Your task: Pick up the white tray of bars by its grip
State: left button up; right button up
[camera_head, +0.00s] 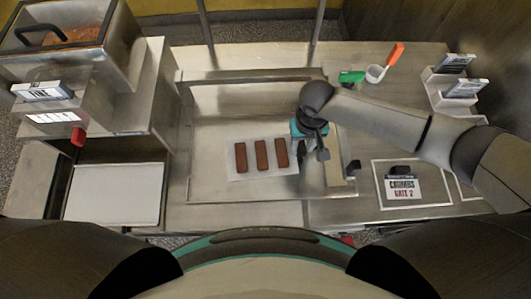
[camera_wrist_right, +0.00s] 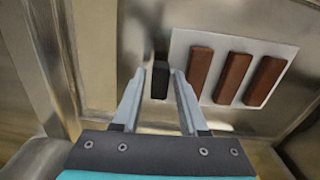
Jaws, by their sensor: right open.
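The white tray of bars (camera_head: 268,176) lies flat on the metal worktop in the head view, with three brown bars (camera_head: 262,155) side by side on it. It also shows in the right wrist view (camera_wrist_right: 216,76), right of my fingers. My right gripper (camera_head: 323,147) is open at the tray's right side. In the wrist view the grip appears between its fingertips (camera_wrist_right: 160,74); I cannot tell whether they touch it. My left gripper is out of view.
A raised metal frame (camera_head: 250,75) borders the work area at the back. A "CRUMBS LATE 2" card (camera_head: 402,187) lies at right. A larger empty white tray (camera_head: 113,206) is at lower left.

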jog(key=shift+f, duration=0.15)
grip_shut()
dwell(0.6)
